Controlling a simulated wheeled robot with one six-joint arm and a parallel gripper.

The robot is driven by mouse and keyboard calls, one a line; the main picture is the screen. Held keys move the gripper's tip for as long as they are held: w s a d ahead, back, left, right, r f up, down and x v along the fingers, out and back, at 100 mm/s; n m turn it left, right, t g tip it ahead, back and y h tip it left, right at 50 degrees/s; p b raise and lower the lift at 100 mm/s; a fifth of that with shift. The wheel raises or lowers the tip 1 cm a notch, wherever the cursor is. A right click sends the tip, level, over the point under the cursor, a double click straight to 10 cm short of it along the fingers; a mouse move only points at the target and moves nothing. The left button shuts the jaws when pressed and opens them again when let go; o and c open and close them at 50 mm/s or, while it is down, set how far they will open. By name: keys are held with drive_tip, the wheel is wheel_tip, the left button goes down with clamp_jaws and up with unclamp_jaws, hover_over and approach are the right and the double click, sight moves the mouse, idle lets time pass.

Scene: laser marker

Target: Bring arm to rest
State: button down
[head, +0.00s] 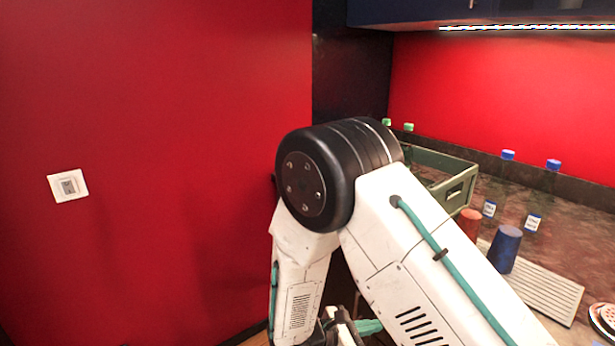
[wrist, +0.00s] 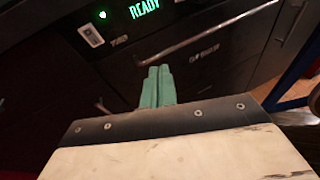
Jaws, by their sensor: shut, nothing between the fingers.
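My arm, white with a black joint, fills the middle of the head view, bent with its elbow up. My gripper (wrist: 158,82) shows in the wrist view with its two green fingers together and nothing between them. It points toward a dark cabinet front (wrist: 205,60) with a metal handle, and I cannot tell how far off that front is.
A countertop (head: 520,200) at right holds a green crate (head: 455,185), an orange cup (head: 470,223), a blue cup (head: 505,248), a ribbed white mat (head: 545,285) and blue-capped bottles (head: 545,195). A lit READY display (wrist: 144,9) shows at the wrist view's top. A red wall (head: 150,120) stands at left.

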drive_tip(key=s+d+r+m+g+y, duration=0.1)
drive_tip(key=s+d+r+m+y, duration=0.2)
drive_tip(key=r, duration=0.7)
drive_tip(key=s+d+r+m+g+y, duration=0.1)
drive_tip(key=s+d+r+m+y, duration=0.3)
drive_tip(key=s+r+m, duration=0.6)
drive_tip(key=s+d+r+m+g+y, duration=0.1)
drive_tip(key=s+d+r+m+y, duration=0.3)
drive_tip(key=s+r+m+y, duration=0.3)
drive_tip(key=s+r+m, duration=0.1)
drive_tip(key=s+r, duration=0.1)
drive_tip(key=s, duration=0.2)
drive_tip(key=shift+s+d+r+g+y, duration=0.2)
drive_tip(key=shift+r+g+y, duration=0.1)
drive_tip(key=shift+r, duration=0.1)
